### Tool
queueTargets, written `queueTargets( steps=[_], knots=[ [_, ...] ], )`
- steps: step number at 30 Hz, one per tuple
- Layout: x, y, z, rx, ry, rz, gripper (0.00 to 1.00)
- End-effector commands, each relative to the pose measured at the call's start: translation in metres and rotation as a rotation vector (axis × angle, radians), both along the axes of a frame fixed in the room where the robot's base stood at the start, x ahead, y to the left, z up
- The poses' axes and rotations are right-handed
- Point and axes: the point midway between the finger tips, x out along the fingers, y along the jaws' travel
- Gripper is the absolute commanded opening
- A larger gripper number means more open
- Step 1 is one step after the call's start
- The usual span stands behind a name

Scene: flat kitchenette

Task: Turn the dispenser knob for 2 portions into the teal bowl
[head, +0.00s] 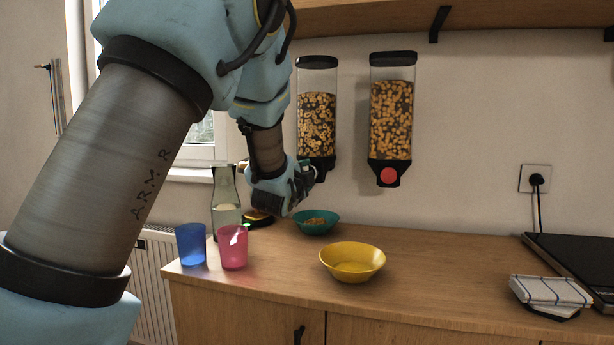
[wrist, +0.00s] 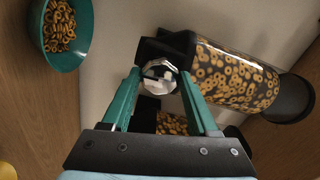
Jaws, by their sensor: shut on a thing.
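The left cereal dispenser (head: 318,115) hangs on the wall, filled with ring cereal; it also shows in the wrist view (wrist: 235,78). Its faceted silver knob (wrist: 160,76) sits between the teal fingers of my gripper (wrist: 160,82), which is shut on it. In the head view my gripper (head: 304,180) is at the dispenser's lower outlet, and my wrist hides the knob. The teal bowl (head: 331,226) stands on the counter below that dispenser. It holds some cereal rings, clear in the wrist view (wrist: 84,52).
A second dispenser (head: 391,110) with a red knob (head: 388,175) hangs to the right. A yellow bowl (head: 352,262), blue cup (head: 190,245), pink cup (head: 233,247) and glass bottle (head: 226,205) stand on the counter. A folded cloth (head: 550,291) lies at right. The counter's right-middle is clear.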

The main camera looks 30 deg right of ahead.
Motion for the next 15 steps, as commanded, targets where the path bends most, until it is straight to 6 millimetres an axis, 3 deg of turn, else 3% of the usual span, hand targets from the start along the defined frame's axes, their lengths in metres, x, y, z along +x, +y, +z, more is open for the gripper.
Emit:
queueTargets(
  steps=[4,5,12,15],
  knots=[
    [-0.0005,-0.0004,-0.0004,0.000,0.001,-0.001,0.04],
    [-0.0005,-0.0004,-0.0004,0.000,0.001,-0.001,0.63],
    [-0.0002,-0.0003,-0.0002,0.000,0.001,-0.001,0.90],
    [-0.0002,-0.0002,-0.0002,0.000,0.001,0.000,0.90]
  ],
)
